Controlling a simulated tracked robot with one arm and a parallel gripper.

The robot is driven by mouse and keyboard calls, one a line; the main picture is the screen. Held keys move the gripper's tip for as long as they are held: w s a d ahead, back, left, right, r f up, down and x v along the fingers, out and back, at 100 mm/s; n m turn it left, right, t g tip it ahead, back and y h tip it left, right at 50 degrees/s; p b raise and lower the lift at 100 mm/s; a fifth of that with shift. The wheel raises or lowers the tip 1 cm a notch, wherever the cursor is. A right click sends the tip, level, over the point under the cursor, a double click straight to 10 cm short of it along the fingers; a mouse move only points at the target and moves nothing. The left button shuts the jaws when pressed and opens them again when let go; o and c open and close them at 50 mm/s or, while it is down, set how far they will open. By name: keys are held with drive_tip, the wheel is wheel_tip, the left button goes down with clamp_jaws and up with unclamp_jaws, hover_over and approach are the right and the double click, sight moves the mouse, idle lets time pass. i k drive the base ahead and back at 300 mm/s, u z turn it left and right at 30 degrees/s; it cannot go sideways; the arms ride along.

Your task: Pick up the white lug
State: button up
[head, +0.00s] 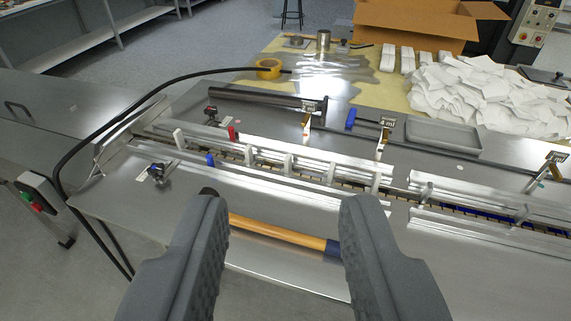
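A small white lug (179,138) stands upright at the left part of the machine's long channel, near the left end of the rails. Several paler grey upright pieces, such as one at the middle of the channel (288,164), stand along the same line. A red piece (232,133) and a blue piece (210,159) are on the rails to the right of the white lug. My gripper (284,204) is open, with its two dark grey fingers wide apart and nothing held. It is in the foreground, to the right of the white lug and nearer the camera.
A wooden-handled tool (277,232) lies on the steel top, seen between my fingers. A black cable (100,143) arches over the left end. Clamps, a grey tray (443,135), a white paper pile (488,92) and a cardboard box (415,22) are farther back.

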sight(288, 159)
drive_tip(key=i, duration=0.95)
